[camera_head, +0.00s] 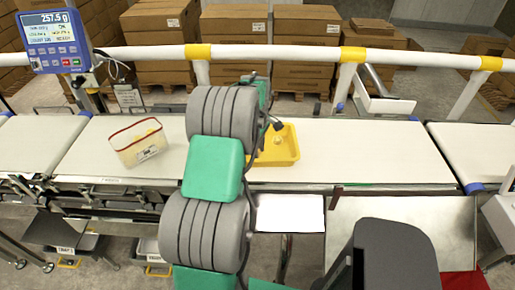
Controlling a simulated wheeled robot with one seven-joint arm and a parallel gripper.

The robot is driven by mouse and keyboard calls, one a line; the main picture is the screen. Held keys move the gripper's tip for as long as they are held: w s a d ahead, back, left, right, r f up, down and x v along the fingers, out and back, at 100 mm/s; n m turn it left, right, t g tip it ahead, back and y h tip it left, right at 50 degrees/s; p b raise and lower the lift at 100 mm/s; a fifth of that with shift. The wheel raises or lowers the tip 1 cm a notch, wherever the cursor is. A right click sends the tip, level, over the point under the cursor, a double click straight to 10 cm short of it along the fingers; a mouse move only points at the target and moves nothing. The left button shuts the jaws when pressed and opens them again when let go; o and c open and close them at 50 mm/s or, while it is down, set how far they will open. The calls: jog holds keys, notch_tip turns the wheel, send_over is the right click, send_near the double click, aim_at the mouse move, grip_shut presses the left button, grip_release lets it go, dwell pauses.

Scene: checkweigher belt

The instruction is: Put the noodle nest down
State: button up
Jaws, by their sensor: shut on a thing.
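A yellow tray (287,158) lies on the belt just right of my arm, its left part hidden behind the arm. A small pale thing (278,141) shows inside the tray; it is too small to tell whether it is the noodle nest or part of one. My arm's grey and green links rise through the middle of the view and hide the wrist area. A small dark wrist part shows above the tray, but my gripper's fingertips and anything between them are hidden.
A clear tub with a red rim (140,142) stands on the belt (370,150) left of my arm. The belt right of the tray is free. A white rail (300,53) runs behind it, with a blue weight display (54,40) at left reading about 257.5 g.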

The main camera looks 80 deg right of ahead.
jog(key=o, duration=0.8)
jog(key=shift+f, duration=0.2)
jog(key=o, duration=0.5)
jog(key=shift+r, duration=0.1)
